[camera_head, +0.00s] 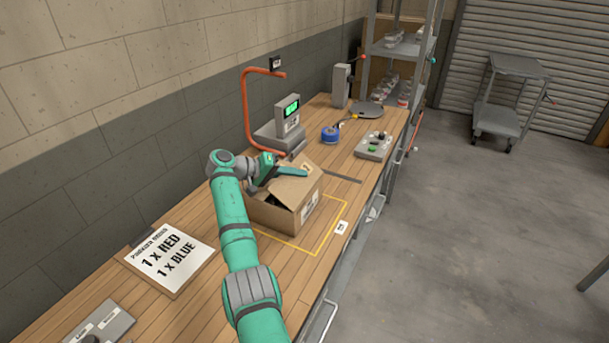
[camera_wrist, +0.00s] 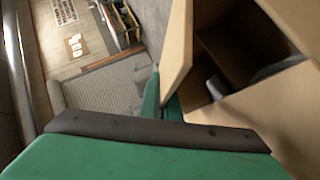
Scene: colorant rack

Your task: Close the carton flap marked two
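The brown cardboard carton (camera_head: 277,212) stands on the bench, partly open at the top. A flap marked 1 (camera_head: 307,168) shows at its far side. No flap marked two can be read. My gripper (camera_head: 290,171) is over the carton's top, beside its far flap. In the wrist view, my gripper's teal fingers (camera_wrist: 163,103) are close together and look shut. A raised flap (camera_wrist: 178,45) stands right beside the fingertips; I cannot tell whether they touch. The carton's dark inside (camera_wrist: 240,50) shows to the right, with a grey item (camera_wrist: 278,68) partly hidden.
A scale with a green display (camera_head: 288,115) and an orange curved pipe (camera_head: 244,105) stand behind the carton. Blue tape (camera_head: 330,134) and a button box (camera_head: 374,146) lie farther along. An order board (camera_head: 170,258) lies nearer. Yellow lines (camera_head: 300,250) surround the carton.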

